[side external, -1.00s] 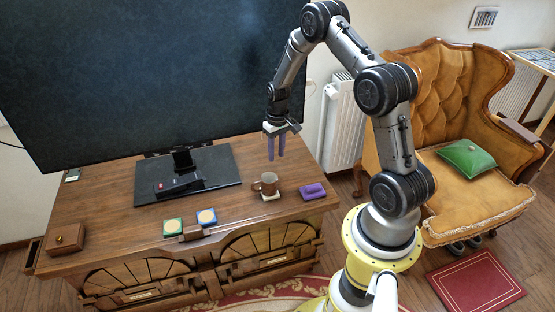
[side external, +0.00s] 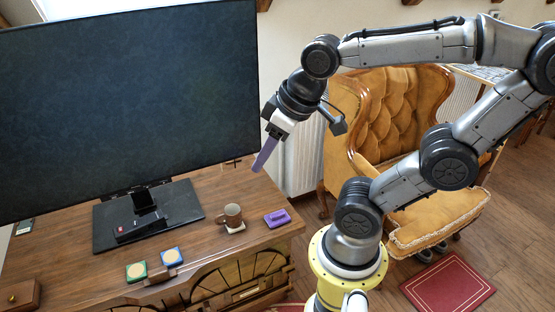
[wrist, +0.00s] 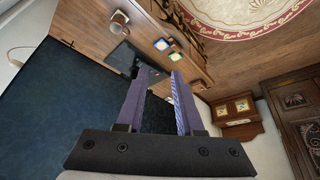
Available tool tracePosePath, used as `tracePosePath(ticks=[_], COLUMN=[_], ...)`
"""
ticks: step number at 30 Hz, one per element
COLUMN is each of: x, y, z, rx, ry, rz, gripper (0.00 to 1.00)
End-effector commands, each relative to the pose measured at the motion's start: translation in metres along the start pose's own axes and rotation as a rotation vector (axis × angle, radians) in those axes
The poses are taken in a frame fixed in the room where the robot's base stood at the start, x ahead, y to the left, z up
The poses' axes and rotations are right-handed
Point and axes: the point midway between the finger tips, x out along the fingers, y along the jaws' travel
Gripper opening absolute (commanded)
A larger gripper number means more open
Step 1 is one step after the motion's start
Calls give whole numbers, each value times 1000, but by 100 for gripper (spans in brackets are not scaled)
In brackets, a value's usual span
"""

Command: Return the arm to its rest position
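My gripper (side external: 259,165) is in the air above the back right part of the wooden desk, in front of the dark screen's right edge in the side external view. Its two purple fingers point down and to the left. In the wrist view, the fingers of my gripper (wrist: 157,77) stand apart with nothing between them. My arm is raised, its upper link nearly level and its elbow far to the right. The fingers touch nothing that I can see.
The desk (side external: 70,203) carries a brown mug (side external: 231,214) on a coaster, a purple object (side external: 277,217), a green-edged tile (side external: 136,271), a blue-edged tile (side external: 170,256) and the screen (side external: 130,95) on its stand. An orange armchair (side external: 385,112) stands behind my arm. A red mat (side external: 448,283) lies on the floor.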

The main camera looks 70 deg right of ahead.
Motion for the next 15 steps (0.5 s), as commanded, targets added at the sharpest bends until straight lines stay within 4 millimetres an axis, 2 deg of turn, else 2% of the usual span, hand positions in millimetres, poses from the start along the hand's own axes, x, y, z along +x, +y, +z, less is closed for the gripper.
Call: tracePosePath(ticks=[3, 6, 15], x=[-9, -11, -11], y=[-6, -7, -7], z=[20, 26, 27], rx=[-25, -31, -31], ry=[32, 41, 41], rz=[-13, -17, -17], gripper=[36, 36, 36])
